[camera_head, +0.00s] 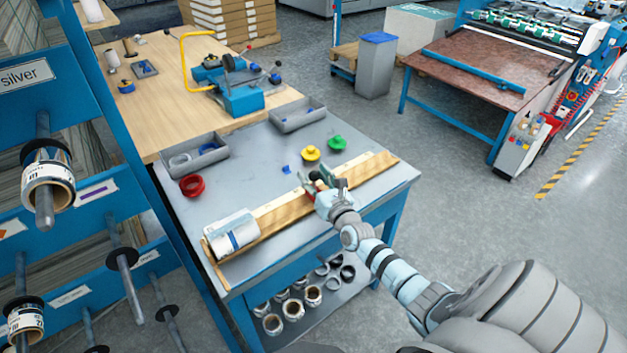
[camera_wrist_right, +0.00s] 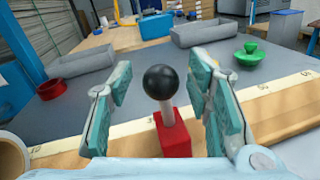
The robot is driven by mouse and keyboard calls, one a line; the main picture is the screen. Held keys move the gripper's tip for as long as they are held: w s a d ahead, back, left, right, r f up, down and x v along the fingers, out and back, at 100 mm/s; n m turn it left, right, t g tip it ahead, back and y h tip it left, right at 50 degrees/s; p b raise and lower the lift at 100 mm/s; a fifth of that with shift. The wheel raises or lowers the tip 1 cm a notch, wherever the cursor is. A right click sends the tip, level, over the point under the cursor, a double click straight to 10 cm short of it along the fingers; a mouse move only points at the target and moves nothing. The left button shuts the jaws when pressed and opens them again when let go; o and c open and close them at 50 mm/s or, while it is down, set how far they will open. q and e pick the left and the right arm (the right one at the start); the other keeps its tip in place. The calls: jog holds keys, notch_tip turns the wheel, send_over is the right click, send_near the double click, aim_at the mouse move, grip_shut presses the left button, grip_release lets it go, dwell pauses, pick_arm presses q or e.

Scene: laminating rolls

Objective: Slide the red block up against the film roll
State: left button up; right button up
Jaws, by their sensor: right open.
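The red block (camera_wrist_right: 172,140) carries a grey stem with a black ball knob and sits on the wooden measuring board (camera_wrist_right: 100,139). My right gripper (camera_wrist_right: 160,75) is open, with its teal fingers on either side of the knob and stem and gaps showing on both sides. In the head view my right gripper (camera_head: 322,186) is over the board's middle and largely hides the block. The film roll (camera_head: 232,238) lies at the board's left end, well apart from the block. Its edge also shows in the wrist view (camera_wrist_right: 12,158). My left gripper is out of view.
Behind the board are a red ring (camera_head: 192,185), a yellow knobbed piece (camera_head: 310,153) and a green one (camera_head: 337,143). Two grey trays (camera_head: 198,156) (camera_head: 297,115) stand farther back. The board (camera_head: 275,216) between block and roll looks clear.

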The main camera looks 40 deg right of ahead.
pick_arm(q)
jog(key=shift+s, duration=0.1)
pick_arm(e)
jog(key=shift+w+d, duration=0.1)
jog(key=shift+w, duration=0.1)
grip_shut()
jog(key=shift+r, duration=0.1)
